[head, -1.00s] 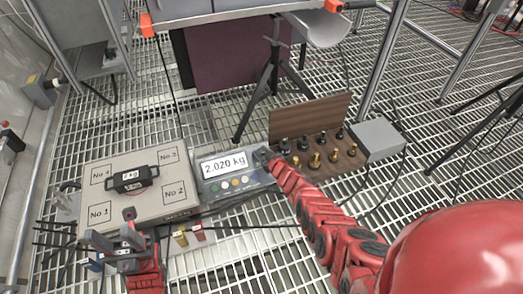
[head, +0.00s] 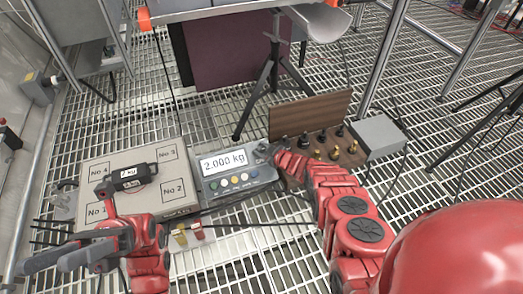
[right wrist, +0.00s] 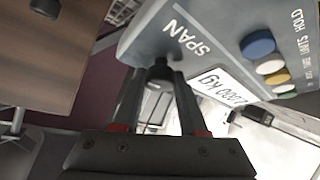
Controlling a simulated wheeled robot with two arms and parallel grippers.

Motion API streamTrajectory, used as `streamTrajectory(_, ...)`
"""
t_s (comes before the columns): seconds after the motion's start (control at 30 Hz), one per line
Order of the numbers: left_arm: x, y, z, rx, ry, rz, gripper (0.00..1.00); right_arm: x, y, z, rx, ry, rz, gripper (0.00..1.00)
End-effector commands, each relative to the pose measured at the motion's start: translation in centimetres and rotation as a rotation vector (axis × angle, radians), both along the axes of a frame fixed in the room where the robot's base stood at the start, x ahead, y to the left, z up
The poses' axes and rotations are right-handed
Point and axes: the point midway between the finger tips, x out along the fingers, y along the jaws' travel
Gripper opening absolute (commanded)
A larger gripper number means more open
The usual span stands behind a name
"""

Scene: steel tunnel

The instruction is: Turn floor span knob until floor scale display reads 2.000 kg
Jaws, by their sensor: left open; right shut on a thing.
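The floor scale display (head: 223,161) reads 2.000 kg on a grey indicator box (head: 262,176) with several coloured buttons. In the right wrist view the display (right wrist: 225,86) also shows, partly cut off. My right gripper (head: 264,147) is at the box's right end. In the right wrist view my right gripper (right wrist: 157,75) is shut on the dark span knob (right wrist: 159,63), beside the SPAN label. A black 2 kg weight (head: 133,175) rests on the scale platform (head: 172,205). My left gripper (head: 50,262) is open and empty in front of the platform.
A wooden rack (head: 310,120) with several black and brass weights stands right of the box, beside a grey block (head: 378,138). A black tripod (head: 270,85) stands behind. Yellow and red small items (head: 189,235) lie in front of the box on the grating floor.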

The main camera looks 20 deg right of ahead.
Motion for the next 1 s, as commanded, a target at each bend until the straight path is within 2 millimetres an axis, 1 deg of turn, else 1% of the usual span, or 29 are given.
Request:
streamTrajectory(0.2,-0.42,0.23,0.22,-0.013,-0.023,-0.009,0.45,0.08,-0.16,0.08,-0.008,-0.001,0.005,0.00)
streamTrajectory(0.53,-0.40,0.24,0.22,-0.014,-0.022,-0.010,0.45,0.07,-0.15,0.07,-0.007,-0.001,0.006,0.00)
streamTrajectory(0.57,-0.40,0.24,0.22,-0.014,-0.022,-0.010,0.45,0.07,-0.15,0.07,-0.007,-0.001,0.006,0.47)
streamTrajectory(0.7,-0.38,0.24,0.21,-0.014,-0.022,-0.010,0.45,0.05,-0.11,0.03,-0.007,0.000,0.007,0.72)
streamTrajectory(1.0,-0.31,0.20,0.20,-0.012,-0.017,-0.008,0.45,-0.01,-0.05,0.03,-0.007,0.000,0.008,0.72)
